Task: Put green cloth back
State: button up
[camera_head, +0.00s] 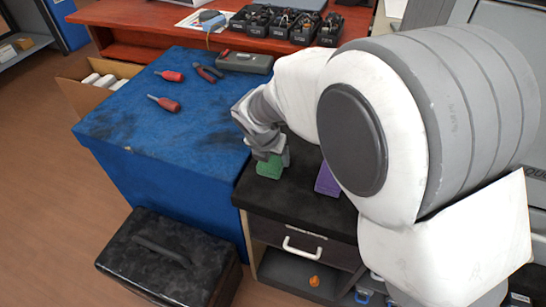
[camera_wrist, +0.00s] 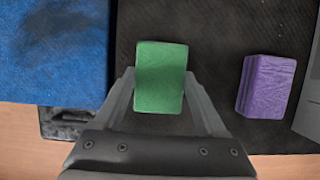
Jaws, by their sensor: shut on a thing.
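The green cloth (camera_head: 269,168) is a small folded block over the black top of a small cabinet (camera_head: 300,205). In the wrist view the green cloth (camera_wrist: 160,76) sits between my two fingers. My gripper (camera_head: 270,155) points down and is shut on the cloth. It also shows in the wrist view (camera_wrist: 160,95), with a finger on each side of the cloth. I cannot tell whether the cloth touches the cabinet top or is held just above it.
A purple block (camera_head: 328,180) lies on the cabinet top, right of the green cloth. A blue-covered table (camera_head: 165,130) with screwdrivers and pliers adjoins on the left. A black toolbox (camera_head: 170,260) stands on the floor. The cabinet has a drawer with a white handle (camera_head: 303,250).

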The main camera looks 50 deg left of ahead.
jog(key=shift+f, duration=0.1)
jog(key=o, duration=1.1)
jog(key=shift+o, duration=0.2)
jog(key=p+v, duration=0.3)
jog(key=v, duration=0.9)
jog(key=shift+p, duration=0.4)
